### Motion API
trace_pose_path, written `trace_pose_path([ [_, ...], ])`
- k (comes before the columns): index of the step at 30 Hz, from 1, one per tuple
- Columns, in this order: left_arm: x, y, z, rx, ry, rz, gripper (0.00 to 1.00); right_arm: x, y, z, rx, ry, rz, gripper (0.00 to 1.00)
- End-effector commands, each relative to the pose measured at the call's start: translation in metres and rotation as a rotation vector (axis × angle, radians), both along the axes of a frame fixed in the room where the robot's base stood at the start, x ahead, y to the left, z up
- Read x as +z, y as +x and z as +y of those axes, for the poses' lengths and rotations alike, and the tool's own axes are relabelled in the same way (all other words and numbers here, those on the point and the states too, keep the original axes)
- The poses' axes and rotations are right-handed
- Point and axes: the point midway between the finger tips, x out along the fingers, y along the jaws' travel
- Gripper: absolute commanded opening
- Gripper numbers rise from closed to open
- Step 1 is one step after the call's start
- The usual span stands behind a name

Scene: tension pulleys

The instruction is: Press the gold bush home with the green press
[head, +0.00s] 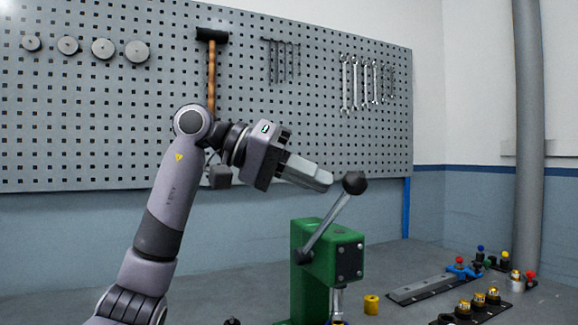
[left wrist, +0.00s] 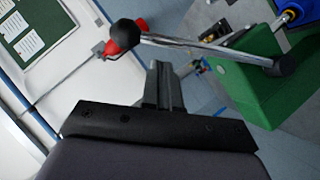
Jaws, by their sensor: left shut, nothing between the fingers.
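The green press (head: 312,262) stands on the bench; it also shows in the left wrist view (left wrist: 262,88). Its steel lever (head: 328,226) slants up to the right and ends in a black ball knob (head: 354,183). My left gripper (head: 328,180) is shut and empty, its fingertips just left of the knob; I cannot tell if they touch. In the left wrist view the shut fingers (left wrist: 165,85) lie below the lever (left wrist: 200,46). The press ram (head: 338,300) points down, with a bit of gold under it at the picture's bottom edge. A gold bush (head: 371,304) stands on the bench right of the press.
A grey rail (head: 430,288) with a blue clamp lies to the right. A pegboard (head: 100,110) with a hammer (head: 211,70) and wrenches hangs behind.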

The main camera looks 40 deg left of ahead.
Motion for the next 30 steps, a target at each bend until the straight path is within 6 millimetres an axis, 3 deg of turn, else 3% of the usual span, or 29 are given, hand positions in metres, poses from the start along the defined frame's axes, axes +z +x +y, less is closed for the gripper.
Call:
trace_pose_path([
  [6,-0.012,-0.001,-0.011,0.001,0.0,-0.001,0.0,-0.003,0.0,0.002,0.003,0.005,0.0,0.43],
  [20,-0.014,-0.003,-0.014,0.001,0.018,-0.008,0.0,-0.001,0.002,0.003,0.004,0.007,-0.003,0.43],
  [26,-0.03,-0.01,-0.032,0.001,0.151,-0.062,0.0,-0.001,0.002,0.003,0.004,0.007,-0.003,0.43],
  [30,-0.052,-0.016,-0.046,0.0,0.217,-0.088,0.0,-0.009,0.002,0.003,0.003,0.008,-0.002,0.43],
])
